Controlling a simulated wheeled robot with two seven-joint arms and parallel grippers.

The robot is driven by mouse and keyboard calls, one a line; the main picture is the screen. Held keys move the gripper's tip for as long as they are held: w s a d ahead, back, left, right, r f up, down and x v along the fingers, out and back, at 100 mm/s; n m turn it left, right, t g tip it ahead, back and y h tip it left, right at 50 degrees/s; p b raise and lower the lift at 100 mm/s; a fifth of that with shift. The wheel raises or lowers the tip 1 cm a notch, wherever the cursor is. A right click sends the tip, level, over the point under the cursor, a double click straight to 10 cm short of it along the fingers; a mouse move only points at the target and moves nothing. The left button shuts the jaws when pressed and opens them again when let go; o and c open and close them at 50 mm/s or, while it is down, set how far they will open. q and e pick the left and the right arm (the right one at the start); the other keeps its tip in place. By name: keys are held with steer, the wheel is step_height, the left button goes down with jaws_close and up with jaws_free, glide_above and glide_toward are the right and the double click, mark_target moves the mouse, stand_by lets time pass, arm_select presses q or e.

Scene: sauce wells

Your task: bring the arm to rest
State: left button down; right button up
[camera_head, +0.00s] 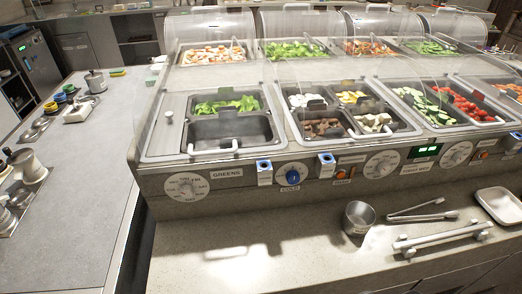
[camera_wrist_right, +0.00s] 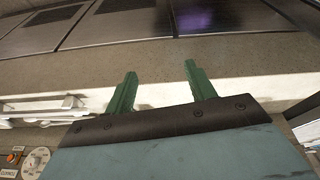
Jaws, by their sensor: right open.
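My right gripper (camera_wrist_right: 160,69) shows in the right wrist view as two green fingers set well apart, with nothing between them. Beyond the fingertips is a plain stone-coloured surface with dark panels behind it. Neither arm shows in the head view, and my left gripper is out of sight. In the head view, small coloured pots, with a yellow one (camera_head: 51,107) in front, stand on the left counter (camera_head: 75,190). Round metal wells (camera_head: 33,130) are sunk into the counter near them.
A salad bar (camera_head: 180,140) with filled food pans and clear covers takes up the middle and right. On its front ledge are a steel cup (camera_head: 358,218), tongs (camera_head: 422,211), a white rail (camera_head: 442,239) and a pale tray (camera_head: 500,206). The ledge's left part is clear.

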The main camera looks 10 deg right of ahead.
steer(key=s+f+g+b, duration=0.1)
steer(key=s+f, duration=0.2)
steer(key=f, duration=2.2)
steer(key=s+d+f+g, duration=0.1)
steer(key=s+d+f, duration=0.1)
steer(key=s+f, duration=1.1)
steer(key=shift+s+d+f+b, duration=0.2)
steer(key=shift+s+d+b, duration=0.2)
steer(key=shift+s, duration=0.5)
steer(key=shift+s+f, duration=0.15)
steer(key=shift+s, duration=0.35)
steer(key=shift+c, duration=0.3)
